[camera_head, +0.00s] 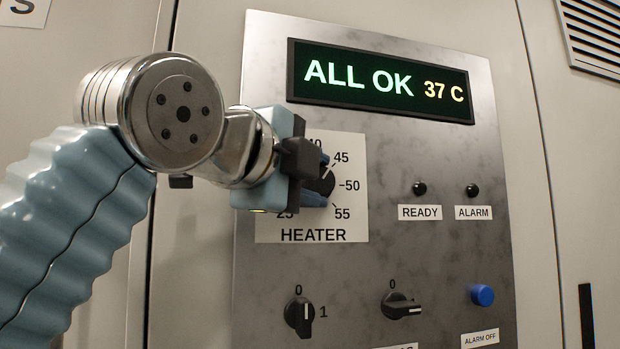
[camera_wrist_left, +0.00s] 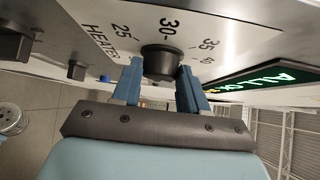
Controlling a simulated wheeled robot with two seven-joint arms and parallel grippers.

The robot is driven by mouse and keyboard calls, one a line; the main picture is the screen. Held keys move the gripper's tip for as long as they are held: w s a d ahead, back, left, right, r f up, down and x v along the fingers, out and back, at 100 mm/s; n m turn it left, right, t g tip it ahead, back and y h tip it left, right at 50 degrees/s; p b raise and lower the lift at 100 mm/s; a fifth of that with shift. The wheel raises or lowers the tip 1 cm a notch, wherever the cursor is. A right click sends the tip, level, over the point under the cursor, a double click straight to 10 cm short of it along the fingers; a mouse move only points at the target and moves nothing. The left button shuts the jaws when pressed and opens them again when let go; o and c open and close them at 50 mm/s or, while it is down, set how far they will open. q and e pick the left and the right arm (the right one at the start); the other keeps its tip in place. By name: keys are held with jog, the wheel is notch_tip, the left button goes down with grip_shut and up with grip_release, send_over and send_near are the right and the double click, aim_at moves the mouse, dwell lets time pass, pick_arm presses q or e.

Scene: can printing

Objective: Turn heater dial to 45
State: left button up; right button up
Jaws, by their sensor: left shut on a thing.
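The black heater dial (camera_head: 326,184) sits on a white scale plate (camera_head: 350,222) marked HEATER, with numbers including 45, 50 and 55 showing in the head view. My left gripper (camera_head: 316,180) reaches it from the left, with its blue fingers shut on the dial, one above and one below. In the left wrist view the dial (camera_wrist_left: 160,62) is between the two fingertips (camera_wrist_left: 162,82), near the 30 mark. My gripper hides much of the dial and the lower numbers in the head view. I cannot tell the dial's pointer setting for sure. My right gripper is not in view.
A display (camera_head: 378,82) above reads ALL OK and 37 C. Below the plate are two black switches (camera_head: 299,312), (camera_head: 401,306) and a blue button (camera_head: 482,295). READY (camera_head: 420,188) and ALARM (camera_head: 472,190) lamps are dark. The panel right of the dial is clear.

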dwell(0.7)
pick_arm(q)
jog(key=o, duration=1.1)
jog(key=shift+w, duration=0.1)
jog(key=shift+c, duration=0.2)
jog(key=v, duration=1.4)
jog(key=shift+r, duration=0.3)
jog(key=shift+w, duration=0.1)
